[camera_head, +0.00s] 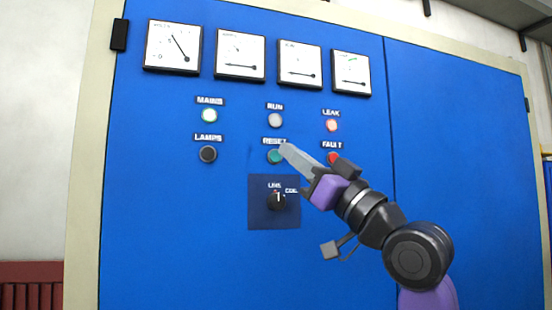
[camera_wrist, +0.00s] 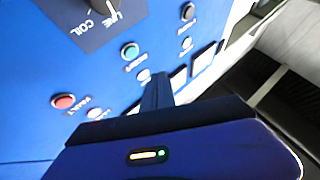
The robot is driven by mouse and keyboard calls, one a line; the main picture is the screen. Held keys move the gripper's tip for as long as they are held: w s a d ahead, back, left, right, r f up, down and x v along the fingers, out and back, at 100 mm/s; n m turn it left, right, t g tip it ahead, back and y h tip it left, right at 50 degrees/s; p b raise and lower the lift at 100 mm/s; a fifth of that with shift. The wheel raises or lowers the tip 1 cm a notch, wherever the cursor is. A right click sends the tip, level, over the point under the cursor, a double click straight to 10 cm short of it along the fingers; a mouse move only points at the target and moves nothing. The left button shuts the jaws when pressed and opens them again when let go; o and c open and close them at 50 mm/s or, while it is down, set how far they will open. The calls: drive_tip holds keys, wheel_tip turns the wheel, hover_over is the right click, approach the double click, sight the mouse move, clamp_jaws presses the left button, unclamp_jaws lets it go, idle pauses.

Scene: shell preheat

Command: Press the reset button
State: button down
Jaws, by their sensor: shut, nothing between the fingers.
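The reset button (camera_head: 273,157) is a round green button under the RESET label on the blue cabinet (camera_head: 170,240). It also shows in the wrist view (camera_wrist: 130,51), uncovered. My gripper (camera_head: 285,148) is shut and empty, reaching in from the lower right. In the head view its tip overlaps the upper right edge of the button. In the wrist view my gripper (camera_wrist: 157,78) has its tip beside the pale run lamp (camera_wrist: 143,76), to the lower right of the green button. I cannot tell whether the tip touches the panel.
The black lamps button (camera_head: 208,154) is left. The line/coil selector (camera_head: 277,201) sits below reset. Gauges (camera_head: 240,55) line the top.

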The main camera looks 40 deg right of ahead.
drive_tip(key=shift+w+d, duration=0.25)
drive_tip(key=shift+w, duration=0.5)
drive_tip(key=shift+w+d, duration=0.2)
drive_tip(key=shift+w, duration=0.5)
drive_tip(key=shift+w+d, duration=0.25)
drive_tip(key=shift+w, duration=0.5)
drive_tip(key=shift+w+d+b, duration=0.1)
drive_tip(key=shift+w+b, duration=0.05)
drive_tip(key=shift+b, duration=0.15)
drive_tip(key=shift+w, duration=0.2)
drive_tip(key=shift+w+d, duration=0.2)
drive_tip(key=shift+w, duration=0.25)
idle(0.8)
drive_tip(key=shift+s, duration=0.15)
idle(0.3)
drive_tip(key=shift+s+a, duration=0.25)
drive_tip(key=shift+s, duration=0.4)
drive_tip(key=shift+s, duration=0.15)
drive_tip(key=shift+s+a, duration=0.25)
drive_tip(key=shift+s, duration=0.5)
drive_tip(key=shift+s+a, duration=0.3)
drive_tip(key=shift+s, duration=0.45)
drive_tip(key=shift+s+a, duration=0.25)
drive_tip(key=shift+s, duration=0.5)
